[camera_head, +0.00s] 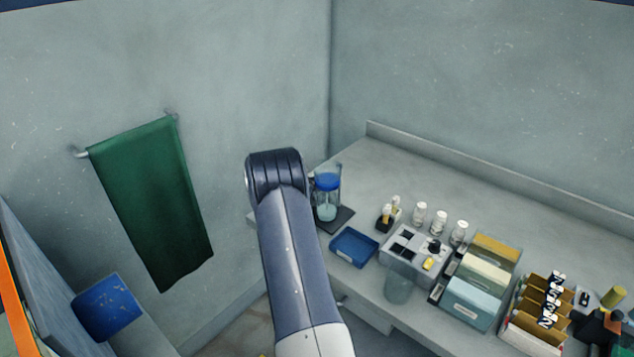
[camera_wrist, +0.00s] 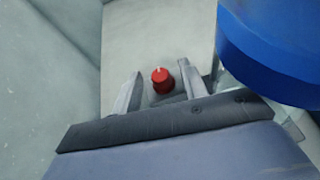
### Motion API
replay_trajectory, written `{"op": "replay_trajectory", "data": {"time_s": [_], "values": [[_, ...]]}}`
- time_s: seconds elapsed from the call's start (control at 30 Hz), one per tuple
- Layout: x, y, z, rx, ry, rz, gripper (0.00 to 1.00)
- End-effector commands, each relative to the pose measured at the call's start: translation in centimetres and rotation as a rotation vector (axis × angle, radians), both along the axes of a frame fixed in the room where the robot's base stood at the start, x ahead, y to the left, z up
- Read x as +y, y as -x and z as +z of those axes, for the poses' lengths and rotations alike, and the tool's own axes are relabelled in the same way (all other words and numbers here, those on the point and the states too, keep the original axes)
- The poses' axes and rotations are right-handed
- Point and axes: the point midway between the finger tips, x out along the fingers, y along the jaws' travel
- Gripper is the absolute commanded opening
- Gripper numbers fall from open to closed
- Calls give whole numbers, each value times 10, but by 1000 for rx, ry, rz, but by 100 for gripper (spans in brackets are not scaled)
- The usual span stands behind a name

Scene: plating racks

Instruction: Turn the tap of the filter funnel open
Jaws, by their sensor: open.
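The filter funnel (camera_head: 327,196) stands on a dark mat at the left end of the counter. It has a blue band and pale liquid in its lower part. In the wrist view a large blue part of it (camera_wrist: 275,45) fills the upper right. A red tap knob (camera_wrist: 162,80) with a white mark shows in the wrist view. My gripper (camera_wrist: 160,84) is open, its two fingers on either side of the knob in the picture. I cannot tell whether they touch it. In the head view my arm hides the gripper and the tap.
A blue tray (camera_head: 354,248) sits right of the mat. Further right are small white bottles (camera_head: 439,222), a grey rack (camera_head: 404,247), folder-like boxes (camera_head: 474,303) and brown boxes (camera_head: 540,310). A green towel (camera_head: 150,200) hangs on the left wall. The counter's back strip is clear.

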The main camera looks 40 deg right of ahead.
Motion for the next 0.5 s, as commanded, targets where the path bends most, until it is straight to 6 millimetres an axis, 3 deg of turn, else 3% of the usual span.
{"op": "replay_trajectory", "data": {"time_s": [0.2,0.5], "values": [[0,0,0,0,0,0,40],[0,0,0,0,0,0,16]]}}
